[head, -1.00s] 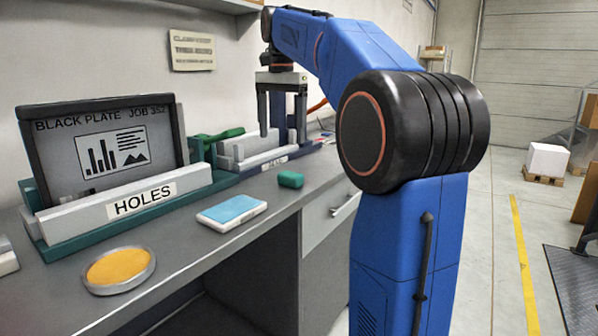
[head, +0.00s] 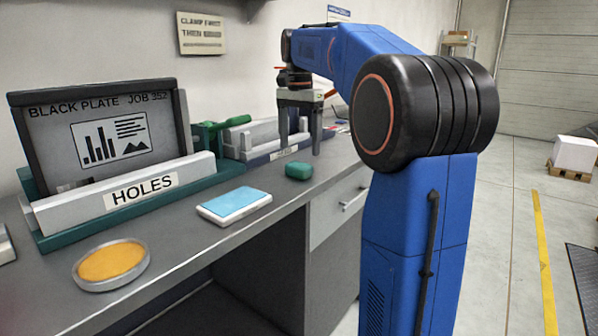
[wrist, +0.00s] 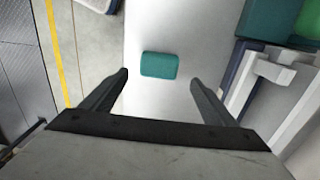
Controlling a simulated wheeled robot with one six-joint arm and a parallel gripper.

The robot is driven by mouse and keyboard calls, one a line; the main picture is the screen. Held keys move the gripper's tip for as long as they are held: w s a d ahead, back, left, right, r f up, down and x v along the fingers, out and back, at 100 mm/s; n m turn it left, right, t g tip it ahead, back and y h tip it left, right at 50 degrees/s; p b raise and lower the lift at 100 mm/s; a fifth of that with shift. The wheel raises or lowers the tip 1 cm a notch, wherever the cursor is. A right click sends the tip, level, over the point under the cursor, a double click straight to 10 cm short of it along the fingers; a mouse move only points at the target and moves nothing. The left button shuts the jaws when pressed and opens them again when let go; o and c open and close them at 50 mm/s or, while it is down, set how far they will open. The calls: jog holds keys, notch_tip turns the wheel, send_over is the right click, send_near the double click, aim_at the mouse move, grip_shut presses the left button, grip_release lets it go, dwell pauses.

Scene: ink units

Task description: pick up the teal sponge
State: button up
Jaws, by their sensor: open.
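The teal sponge (head: 299,171) is a small rounded block lying flat on the grey bench top (head: 165,237), near its front edge. In the wrist view the sponge (wrist: 159,65) lies ahead of the fingertips, roughly midway between their lines and slightly left. My gripper (head: 300,148) points down over the bench, behind the sponge in the head view. Its two fingers are spread wide in the wrist view (wrist: 160,80), with nothing between them. The sponge is fully visible and apart from the fingers.
A blue-topped white pad (head: 235,204) and a round dish with an orange pad (head: 110,263) lie on the bench. A teal holder labelled HOLES (head: 138,192) bears a dark plate (head: 98,130). Another rack (head: 262,140) stands close beside my gripper. Bench around the sponge is clear.

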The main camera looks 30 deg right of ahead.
aim_at(299, 164)
jog(key=shift+s+a+f, duration=0.1)
jog(key=shift+f, duration=1.7)
jog(key=shift+s+a+f, duration=0.1)
jog(key=shift+f, duration=1.7)
jog(key=shift+c, duration=0.5)
jog(key=c, duration=1)
